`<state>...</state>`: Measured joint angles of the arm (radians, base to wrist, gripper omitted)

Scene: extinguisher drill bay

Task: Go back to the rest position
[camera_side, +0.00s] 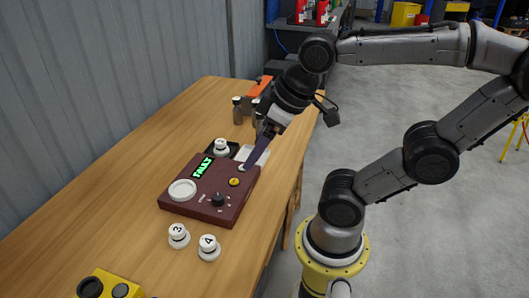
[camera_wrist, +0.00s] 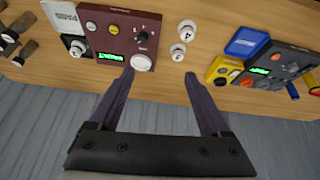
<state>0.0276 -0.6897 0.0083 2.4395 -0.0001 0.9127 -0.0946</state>
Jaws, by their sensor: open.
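My gripper (camera_side: 247,163) reaches down over the far right corner of a maroon control box (camera_side: 222,207) on the wooden table. In the wrist view my gripper (camera_wrist: 160,74) is open, with nothing between its two purple fingers. The box has a lit green FAULT display (camera_side: 202,167), a large white round button (camera_side: 182,190), a small yellow button (camera_side: 235,182) and a black knob (camera_side: 218,199). In the wrist view one fingertip appears beside the white button (camera_wrist: 142,62); I cannot tell whether it touches the box.
White-capped pieces marked 3 (camera_side: 178,236) and 4 (camera_side: 209,247) stand in front of the box. Another capped piece (camera_side: 221,147) stands behind it, near dark bottles (camera_side: 238,110). The wrist view shows a blue box (camera_wrist: 246,42) and a dark panel (camera_wrist: 283,66). A corrugated wall (camera_side: 130,70) borders the table.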

